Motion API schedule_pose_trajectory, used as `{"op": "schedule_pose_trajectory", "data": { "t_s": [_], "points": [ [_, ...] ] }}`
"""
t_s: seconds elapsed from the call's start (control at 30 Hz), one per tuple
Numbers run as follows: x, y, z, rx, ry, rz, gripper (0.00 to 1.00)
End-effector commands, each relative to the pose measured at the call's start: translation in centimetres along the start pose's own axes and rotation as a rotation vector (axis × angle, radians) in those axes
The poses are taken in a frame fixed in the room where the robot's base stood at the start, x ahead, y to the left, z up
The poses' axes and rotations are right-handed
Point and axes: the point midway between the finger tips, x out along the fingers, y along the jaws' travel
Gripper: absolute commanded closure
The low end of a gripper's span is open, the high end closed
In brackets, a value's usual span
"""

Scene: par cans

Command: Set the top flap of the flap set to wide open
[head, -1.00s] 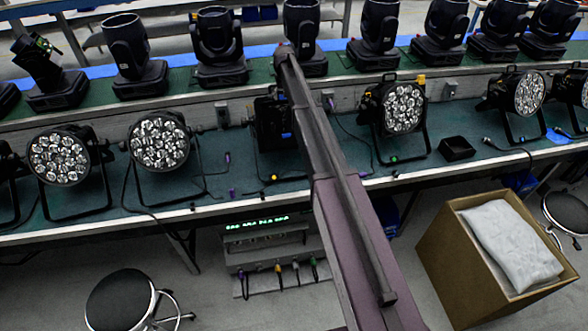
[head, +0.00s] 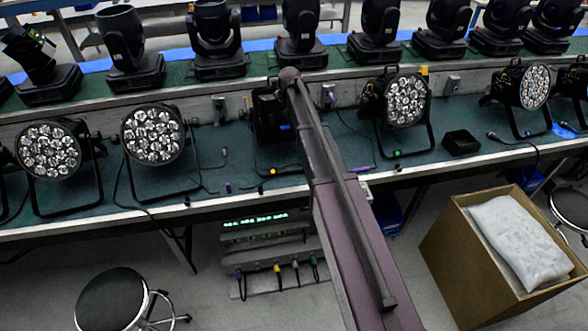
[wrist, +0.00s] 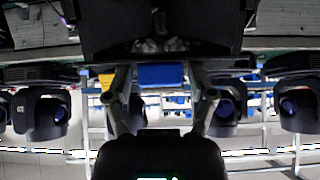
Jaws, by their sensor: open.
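The flap set is a black boxy fixture (head: 268,128) in the middle of the bench in the head view, partly hidden behind my arm. In the wrist view its dark panels (wrist: 110,28) fill the top of the picture, with a few silvery lenses showing between them. I cannot tell the top flap's angle. My gripper (wrist: 162,78) is open in the wrist view, its two fingers pointing at the dark panels. A blue patch (wrist: 160,74) shows between the fingertips; I cannot tell whether they touch anything. In the head view my gripper is not clear at the arm's far end.
Par cans stand left (head: 153,135) and right (head: 405,100) of the flap set. A row of moving-head lights (head: 300,30) stands behind. A small black tray (head: 461,142) and cables lie on the bench. A cardboard box (head: 470,260) and a stool (head: 112,300) stand on the floor.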

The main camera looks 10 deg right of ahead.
Motion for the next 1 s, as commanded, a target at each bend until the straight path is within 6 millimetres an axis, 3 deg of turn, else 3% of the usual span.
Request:
{"op": "schedule_pose_trajectory", "data": {
  "t_s": [1.0],
  "points": [
    [1.7, 0.0, 2.8, 0.000, 0.405, 0.000, 0.29]
  ]
}}
